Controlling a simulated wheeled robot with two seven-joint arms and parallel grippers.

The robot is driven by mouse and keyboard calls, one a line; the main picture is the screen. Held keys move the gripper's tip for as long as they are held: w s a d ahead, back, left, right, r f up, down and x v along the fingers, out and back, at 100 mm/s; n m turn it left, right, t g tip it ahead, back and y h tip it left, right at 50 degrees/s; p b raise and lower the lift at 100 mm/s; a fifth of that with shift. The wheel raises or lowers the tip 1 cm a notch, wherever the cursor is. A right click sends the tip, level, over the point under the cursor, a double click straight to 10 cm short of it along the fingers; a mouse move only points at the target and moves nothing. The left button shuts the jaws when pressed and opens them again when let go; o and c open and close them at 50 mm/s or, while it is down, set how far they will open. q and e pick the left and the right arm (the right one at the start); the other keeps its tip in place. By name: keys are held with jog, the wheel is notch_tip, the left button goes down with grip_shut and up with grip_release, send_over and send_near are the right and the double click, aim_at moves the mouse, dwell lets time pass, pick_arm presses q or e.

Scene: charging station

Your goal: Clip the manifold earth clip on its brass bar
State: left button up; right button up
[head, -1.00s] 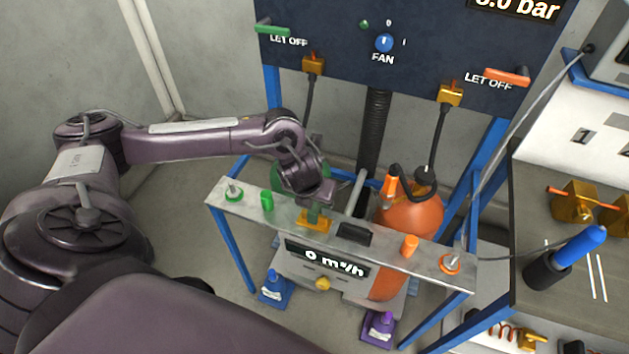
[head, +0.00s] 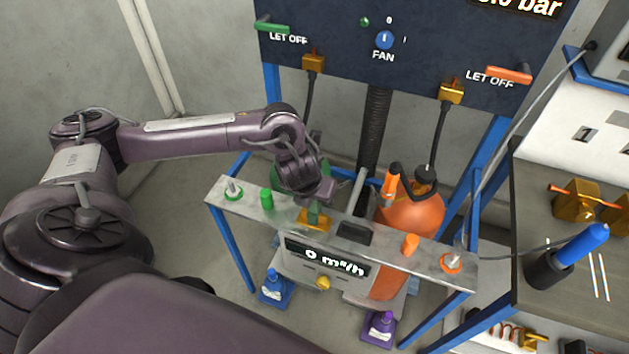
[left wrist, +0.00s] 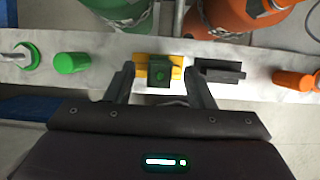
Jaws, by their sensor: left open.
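A green clip-like piece (head: 313,213) sits on a yellow brass-coloured block (head: 318,227) on the grey metal shelf. In the left wrist view the green piece (left wrist: 160,73) lies over the yellow block (left wrist: 175,61). I take these for the earth clip and its brass bar, but cannot tell how firmly they are joined. My left gripper (head: 316,196) is just above them. In the left wrist view its jaws (left wrist: 160,84) are spread, one finger on each side of the green piece with gaps. My right gripper is out of view.
On the shelf (head: 385,248) stand a green cap (head: 266,199), a black block (head: 354,232) close right of the clip, and an orange cap (head: 410,244). An orange cylinder (head: 412,215) and black hose (head: 374,130) are behind. A grey cable hangs at right.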

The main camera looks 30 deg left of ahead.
pick_arm(q)
jog(key=v, duration=0.6)
jog(key=shift+s, duration=0.1)
dwell(0.3)
